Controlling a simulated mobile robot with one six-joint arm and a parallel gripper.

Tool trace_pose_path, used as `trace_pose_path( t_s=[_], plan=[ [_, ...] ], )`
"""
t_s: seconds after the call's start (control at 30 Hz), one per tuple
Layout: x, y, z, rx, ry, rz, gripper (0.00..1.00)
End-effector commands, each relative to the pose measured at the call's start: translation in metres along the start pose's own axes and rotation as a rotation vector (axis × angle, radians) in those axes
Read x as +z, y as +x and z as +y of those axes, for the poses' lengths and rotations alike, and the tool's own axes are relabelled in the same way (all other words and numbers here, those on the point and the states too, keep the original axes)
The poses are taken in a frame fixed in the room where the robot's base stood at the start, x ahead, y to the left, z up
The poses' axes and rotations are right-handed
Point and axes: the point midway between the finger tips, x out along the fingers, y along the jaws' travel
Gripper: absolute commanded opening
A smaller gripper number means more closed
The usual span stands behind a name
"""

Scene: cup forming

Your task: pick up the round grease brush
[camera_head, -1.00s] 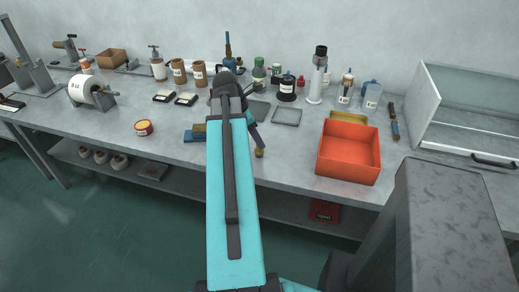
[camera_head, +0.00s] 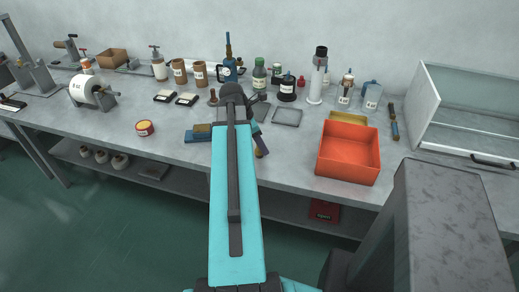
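My turquoise arm reaches forward over the table's middle.
The orange bin (camera_head: 348,160) stands right of my arm, with a glass-fronted case (camera_head: 470,115) further right. Bottles and jars line the back. A blue block (camera_head: 198,136) and a red-rimmed tin (camera_head: 145,128) lie left of my arm. The front left tabletop is mostly clear.

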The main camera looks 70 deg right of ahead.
Motion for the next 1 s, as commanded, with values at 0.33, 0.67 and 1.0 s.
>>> trace_pose_path(
  t_s=[0.33,0.67,1.0],
  plan=[
    [0.000,0.026,0.000,0.000,0.000,0.001,0.40],
    [0.000,0.029,0.000,0.001,0.000,0.000,0.40],
    [0.000,0.029,0.000,0.001,0.000,0.000,0.35]
  ],
)
